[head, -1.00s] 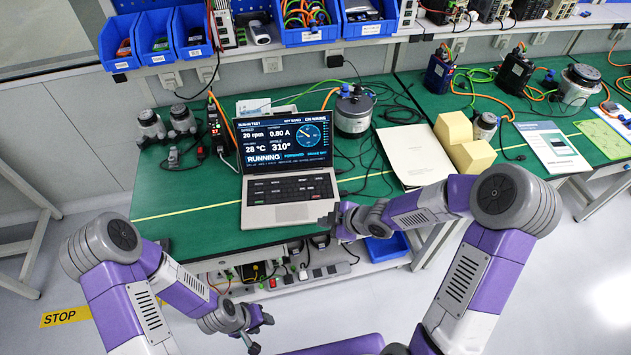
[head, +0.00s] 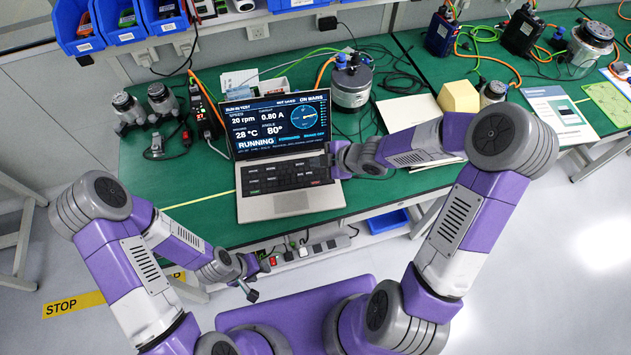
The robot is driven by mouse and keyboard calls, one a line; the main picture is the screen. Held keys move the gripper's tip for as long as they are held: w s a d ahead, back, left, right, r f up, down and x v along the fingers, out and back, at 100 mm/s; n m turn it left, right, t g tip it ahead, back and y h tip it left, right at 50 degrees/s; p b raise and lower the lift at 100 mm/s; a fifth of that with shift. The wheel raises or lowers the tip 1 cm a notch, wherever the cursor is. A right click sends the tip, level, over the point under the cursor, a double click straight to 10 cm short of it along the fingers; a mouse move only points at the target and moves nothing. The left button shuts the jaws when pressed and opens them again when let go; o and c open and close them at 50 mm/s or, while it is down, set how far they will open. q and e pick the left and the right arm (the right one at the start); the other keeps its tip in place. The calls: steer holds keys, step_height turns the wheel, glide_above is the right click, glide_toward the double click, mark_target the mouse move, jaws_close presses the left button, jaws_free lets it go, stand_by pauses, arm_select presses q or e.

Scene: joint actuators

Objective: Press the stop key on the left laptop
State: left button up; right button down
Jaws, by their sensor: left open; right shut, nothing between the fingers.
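The left laptop (head: 290,201) stands open on the green bench, its dark keyboard facing me. Its screen (head: 280,124) reads RUNNING, 20 rpm and angle 80°. My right gripper (head: 333,162) is shut and empty over the right end of the keyboard, near the screen's lower right corner. It hides part of the keys there, and I cannot tell whether it touches them. The stop key's label is too small to read. My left gripper (head: 250,283) is open and empty, low in front of the bench's front edge, away from the laptop.
A paper folder (head: 408,112) and a yellow block (head: 458,97) lie beyond my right arm. Blue bins line the shelf above.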

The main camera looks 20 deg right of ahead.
mark_target(318, 184)
step_height(318, 184, down, 9)
steer(key=b, duration=0.8)
steer(key=shift+r, duration=0.2)
steer(key=shift+f, duration=0.1)
stand_by(1.4)
steer(key=shift+f+b, duration=0.35)
steer(key=shift+b, duration=0.15)
